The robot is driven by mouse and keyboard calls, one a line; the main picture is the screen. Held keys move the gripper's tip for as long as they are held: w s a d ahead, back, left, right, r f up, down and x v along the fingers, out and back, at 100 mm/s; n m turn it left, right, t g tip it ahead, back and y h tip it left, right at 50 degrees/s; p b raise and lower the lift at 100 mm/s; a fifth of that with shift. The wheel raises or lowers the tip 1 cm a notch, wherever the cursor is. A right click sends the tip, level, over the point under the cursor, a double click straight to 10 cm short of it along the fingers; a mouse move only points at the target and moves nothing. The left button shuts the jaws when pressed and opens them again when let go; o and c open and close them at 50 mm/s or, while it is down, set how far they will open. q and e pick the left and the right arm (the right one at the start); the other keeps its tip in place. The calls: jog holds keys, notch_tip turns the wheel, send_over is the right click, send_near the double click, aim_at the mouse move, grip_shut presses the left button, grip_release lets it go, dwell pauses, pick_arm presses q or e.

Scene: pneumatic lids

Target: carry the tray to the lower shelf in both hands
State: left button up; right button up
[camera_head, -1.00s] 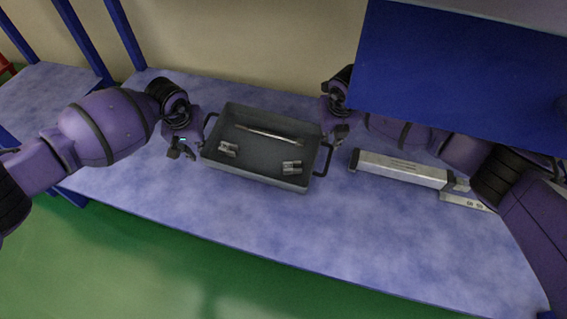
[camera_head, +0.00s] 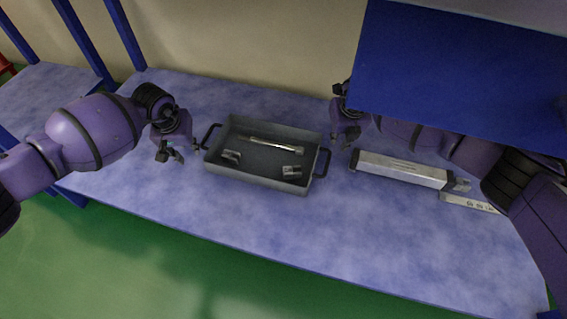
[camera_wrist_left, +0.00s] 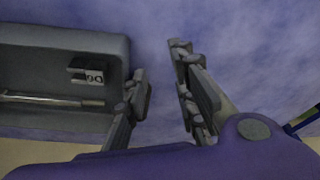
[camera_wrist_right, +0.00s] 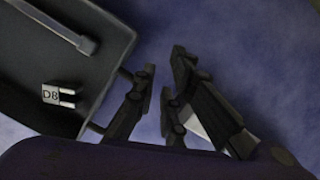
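The dark grey tray (camera_head: 262,178) sits on the mottled blue shelf surface (camera_head: 270,232). Inside lie a metal rod and two small pale pieces. Its left handle (camera_head: 210,134) and right handle (camera_head: 324,163) are free in the head view. My left gripper (camera_head: 182,153) is open and empty, left of the tray; the left wrist view shows a gap between its fingers (camera_wrist_left: 163,80). My right gripper (camera_head: 346,136) is beside the tray's right end. In the right wrist view its fingers (camera_wrist_right: 163,78) are parted and empty, one of them close to the handle.
A blue panel (camera_head: 455,75) overhangs the right side, above my right arm. A long silver bar-shaped unit (camera_head: 400,170) and a flatter labelled piece (camera_head: 468,202) lie right of the tray. The surface in front of the tray is clear.

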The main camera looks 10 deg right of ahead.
jog(key=shift+o, duration=0.9)
pick_arm(q)
jog(key=shift+a, duration=0.1)
pick_arm(e)
jog(key=shift+d, duration=0.1)
jog(key=shift+r, duration=0.15)
pick_arm(q)
jog(key=v, duration=1.2)
pick_arm(e)
jog(key=v, duration=1.1)
jog(key=shift+r, duration=0.35)
jog(key=shift+s, duration=0.15)
